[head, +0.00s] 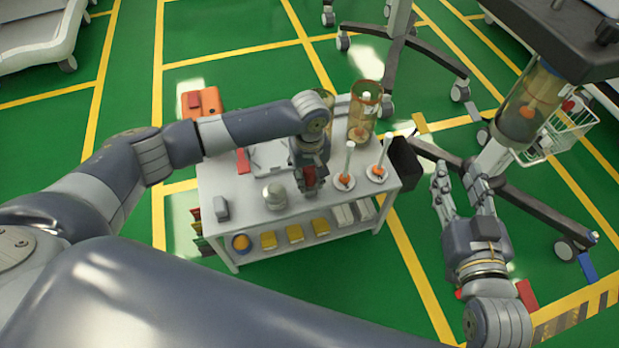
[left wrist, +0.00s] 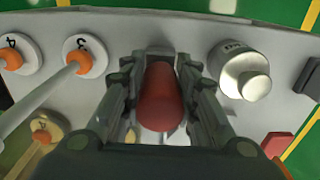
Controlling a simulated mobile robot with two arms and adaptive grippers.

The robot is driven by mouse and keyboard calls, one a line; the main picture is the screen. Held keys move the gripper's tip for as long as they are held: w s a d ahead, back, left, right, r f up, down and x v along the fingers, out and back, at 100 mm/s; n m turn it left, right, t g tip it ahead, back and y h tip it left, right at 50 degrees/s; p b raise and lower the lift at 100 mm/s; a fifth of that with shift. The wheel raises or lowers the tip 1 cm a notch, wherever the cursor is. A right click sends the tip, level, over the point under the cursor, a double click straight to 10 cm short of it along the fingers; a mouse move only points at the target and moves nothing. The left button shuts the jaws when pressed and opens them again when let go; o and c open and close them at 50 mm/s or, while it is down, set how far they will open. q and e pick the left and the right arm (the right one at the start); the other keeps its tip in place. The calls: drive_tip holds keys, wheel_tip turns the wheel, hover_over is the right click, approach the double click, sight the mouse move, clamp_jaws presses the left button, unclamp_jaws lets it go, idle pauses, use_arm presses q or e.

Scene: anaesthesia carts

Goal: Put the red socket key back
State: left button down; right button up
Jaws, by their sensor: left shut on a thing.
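The red socket key (left wrist: 160,95) is held between the fingers of my left gripper (left wrist: 160,108), seen end-on as a red cylinder in the left wrist view. In the head view, my left gripper (head: 310,188) is low over the front middle of the white cart (head: 250,200), and a red bit of the key (head: 309,175) shows there. I cannot tell whether the key touches the cart top; its lower end is hidden. My right gripper (head: 460,188) is apart from the cart on the right, over the floor, fingers spread and empty.
Numbered round bases with white rods and orange collars (head: 345,182) stand right of my left gripper. A grey-white knobbed bottle (head: 275,195) stands left of it. Amber cylinders (head: 364,112) stand behind. The lower shelf holds yellow boxes (head: 295,233). A wheeled stand occupies the right.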

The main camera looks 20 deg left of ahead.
idle(0.3)
use_arm(q)
drive_tip(key=shift+f, duration=0.1)
drive_tip(key=c, duration=1.2)
unclamp_jaws()
drive_tip(key=shift+c, duration=0.2)
